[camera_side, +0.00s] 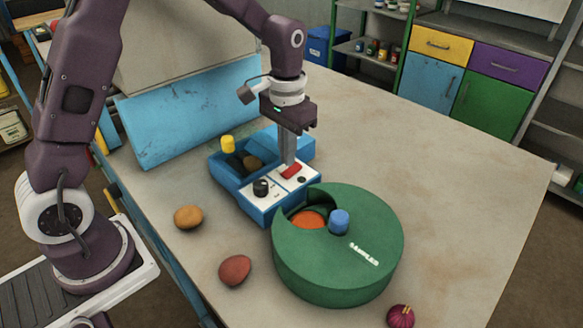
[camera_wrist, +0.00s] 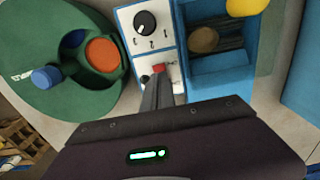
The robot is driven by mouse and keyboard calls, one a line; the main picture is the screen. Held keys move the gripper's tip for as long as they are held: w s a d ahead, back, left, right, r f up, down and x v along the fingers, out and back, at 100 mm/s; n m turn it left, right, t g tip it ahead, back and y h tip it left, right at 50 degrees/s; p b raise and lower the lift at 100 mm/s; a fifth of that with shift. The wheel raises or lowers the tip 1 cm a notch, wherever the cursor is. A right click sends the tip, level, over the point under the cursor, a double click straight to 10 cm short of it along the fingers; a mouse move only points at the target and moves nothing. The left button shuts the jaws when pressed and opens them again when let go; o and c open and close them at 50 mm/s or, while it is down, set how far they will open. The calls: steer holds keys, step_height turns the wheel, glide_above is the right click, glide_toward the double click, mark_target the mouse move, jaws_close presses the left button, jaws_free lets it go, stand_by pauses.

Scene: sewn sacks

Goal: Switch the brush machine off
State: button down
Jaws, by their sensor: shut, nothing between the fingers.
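The brush machine (camera_side: 250,205) is a blue box with a white control panel, standing on the table left of the green drum. On the panel are a black knob (camera_side: 261,187) and a red switch (camera_side: 291,171); the knob also shows in the wrist view (camera_wrist: 145,23), with printed marks beside it. My gripper (camera_side: 288,163) points down with its fingers shut and empty, right at the red switch. In the wrist view the fingertips (camera_wrist: 158,80) overlap part of the red switch (camera_wrist: 158,69). I cannot tell whether they touch it. A potato-like lump (camera_side: 253,163) lies in the machine's trough beside dark brushes.
A round green drum (camera_side: 340,270) with a blue knob (camera_side: 339,221) and an orange opening stands against the machine's right side. Loose vegetables lie in front: a tan one (camera_side: 188,217), a red one (camera_side: 235,270) and a purple onion (camera_side: 400,316). The table's right side is clear.

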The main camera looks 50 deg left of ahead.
mark_target(288, 173)
steer(key=shift+r, duration=2.35)
steer(key=s+r+t, duration=0.2)
steer(key=s+r, duration=0.5)
steer(key=r, duration=0.1)
steer(key=s+r+t, duration=0.1)
steer(key=s+t, duration=0.2)
steer(key=s, duration=1.4)
steer(key=shift+s+d+r+t, duration=0.2)
steer(key=shift+d+r+t, duration=0.05)
steer(key=shift+r+t, duration=0.05)
